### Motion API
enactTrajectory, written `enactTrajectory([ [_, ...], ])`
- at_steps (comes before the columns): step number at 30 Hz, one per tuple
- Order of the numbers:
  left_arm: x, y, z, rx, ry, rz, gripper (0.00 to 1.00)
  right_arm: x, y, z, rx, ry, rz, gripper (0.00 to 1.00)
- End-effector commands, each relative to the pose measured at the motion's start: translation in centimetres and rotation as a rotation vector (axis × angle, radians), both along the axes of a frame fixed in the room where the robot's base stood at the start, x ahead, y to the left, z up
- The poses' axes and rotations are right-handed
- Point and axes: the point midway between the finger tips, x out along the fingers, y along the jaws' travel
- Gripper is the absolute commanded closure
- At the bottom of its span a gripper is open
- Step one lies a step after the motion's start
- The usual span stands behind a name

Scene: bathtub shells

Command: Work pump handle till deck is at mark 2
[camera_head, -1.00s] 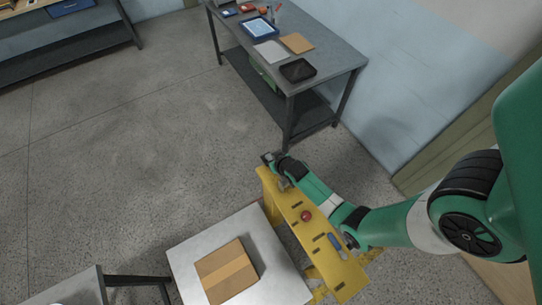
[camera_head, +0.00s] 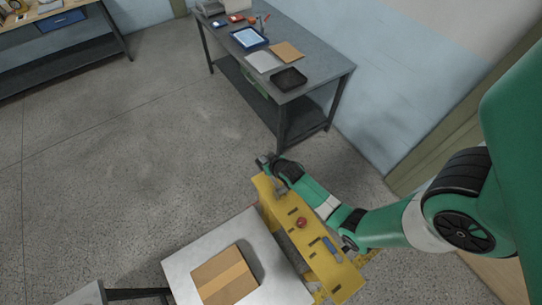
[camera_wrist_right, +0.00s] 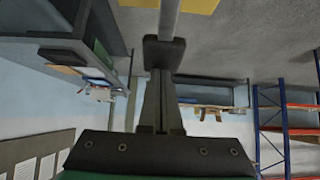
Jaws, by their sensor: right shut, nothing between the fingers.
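The deck appears to be the grey square plate (camera_head: 186,265) at the bottom of the head view, with a taped cardboard box (camera_head: 224,276) on it. Beside its right edge stands a yellow frame (camera_head: 275,208) with dark slots, a red knob (camera_head: 301,222) and a blue piece (camera_head: 332,248). My right gripper (camera_head: 262,161) is at the frame's far end, shut and empty. In the right wrist view, a grey bar (camera_wrist_right: 170,18), possibly the pump handle, runs up from the dark fingertips (camera_wrist_right: 164,54); contact is unclear. Mark 2 is not readable. My left gripper is out of view.
A grey workbench (camera_head: 313,78) with a tablet, a black tray and papers stands beyond the frame by the wall. Another bench (camera_head: 60,47) is at the far left. A grey tabletop corner (camera_head: 84,294) shows at lower left. The floor between is clear.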

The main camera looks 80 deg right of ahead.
Motion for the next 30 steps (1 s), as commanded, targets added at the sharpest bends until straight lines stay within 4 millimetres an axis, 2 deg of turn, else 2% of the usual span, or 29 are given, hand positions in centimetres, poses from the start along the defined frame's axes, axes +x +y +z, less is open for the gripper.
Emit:
enactTrajectory([
  [6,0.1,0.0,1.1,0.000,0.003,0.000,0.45,-2.4,2.2,4.1,0.002,0.001,0.001,1.00],
  [11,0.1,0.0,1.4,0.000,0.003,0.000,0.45,-3.4,3.0,5.9,0.002,0.001,0.001,1.00],
  [15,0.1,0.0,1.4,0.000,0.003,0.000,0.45,-3.7,3.3,6.4,0.002,0.002,0.000,1.00],
  [30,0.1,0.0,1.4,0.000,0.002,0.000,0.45,-3.7,3.3,6.4,0.003,0.002,-0.001,1.00],
])
